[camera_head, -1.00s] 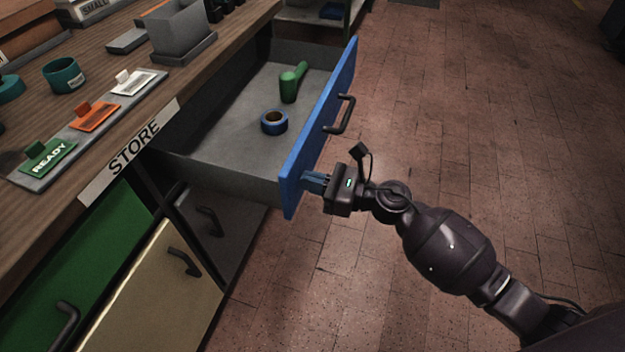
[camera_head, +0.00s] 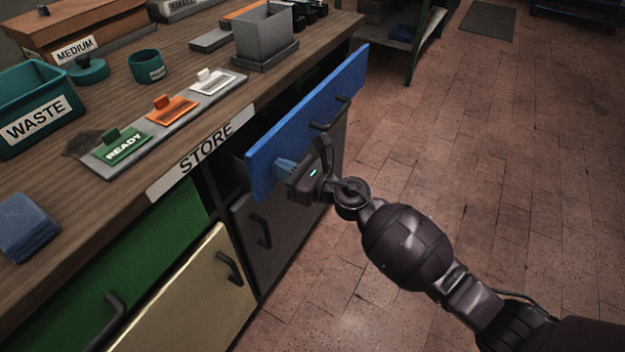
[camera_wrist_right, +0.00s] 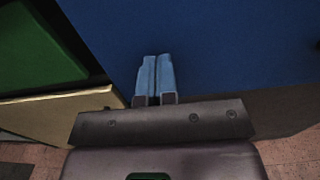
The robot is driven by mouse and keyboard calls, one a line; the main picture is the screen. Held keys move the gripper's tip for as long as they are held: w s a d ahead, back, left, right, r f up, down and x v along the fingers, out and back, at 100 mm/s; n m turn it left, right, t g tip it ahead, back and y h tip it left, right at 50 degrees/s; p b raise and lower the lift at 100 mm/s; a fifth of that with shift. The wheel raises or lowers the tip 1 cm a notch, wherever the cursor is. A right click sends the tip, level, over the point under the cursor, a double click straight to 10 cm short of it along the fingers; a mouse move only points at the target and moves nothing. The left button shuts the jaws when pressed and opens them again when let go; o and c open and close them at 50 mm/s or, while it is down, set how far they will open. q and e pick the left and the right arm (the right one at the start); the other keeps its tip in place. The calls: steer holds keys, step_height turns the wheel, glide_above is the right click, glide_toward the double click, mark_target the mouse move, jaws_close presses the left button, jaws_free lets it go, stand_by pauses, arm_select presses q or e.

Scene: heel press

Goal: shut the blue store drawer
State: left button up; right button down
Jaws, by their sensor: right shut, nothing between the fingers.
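The blue store drawer (camera_head: 308,118) is under the bench top, below the STORE label (camera_head: 203,148). My left gripper is not in view.
A green front (camera_head: 120,275), a cream front (camera_head: 185,300) and a grey front (camera_head: 268,235) lie below the bench top. The bench holds a WASTE bin (camera_head: 38,108), a tag strip (camera_head: 150,130) and a grey box (camera_head: 263,38). The floor (camera_head: 500,190) on the right is clear.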

steer(key=x, duration=0.5)
steer(key=shift+w+a+f+b, duration=0.15)
steer(key=shift+a+b, duration=0.1)
steer(key=shift+b, duration=0.15)
steer(key=shift+w+a, duration=0.15)
steer(key=shift+a, duration=0.05)
steer(key=shift+w+a+r, duration=0.1)
steer(key=shift+r, duration=0.15)
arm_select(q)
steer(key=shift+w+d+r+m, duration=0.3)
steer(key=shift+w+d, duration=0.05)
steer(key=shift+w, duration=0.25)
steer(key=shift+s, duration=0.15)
arm_select(e)
steer(key=shift+r, duration=0.2)
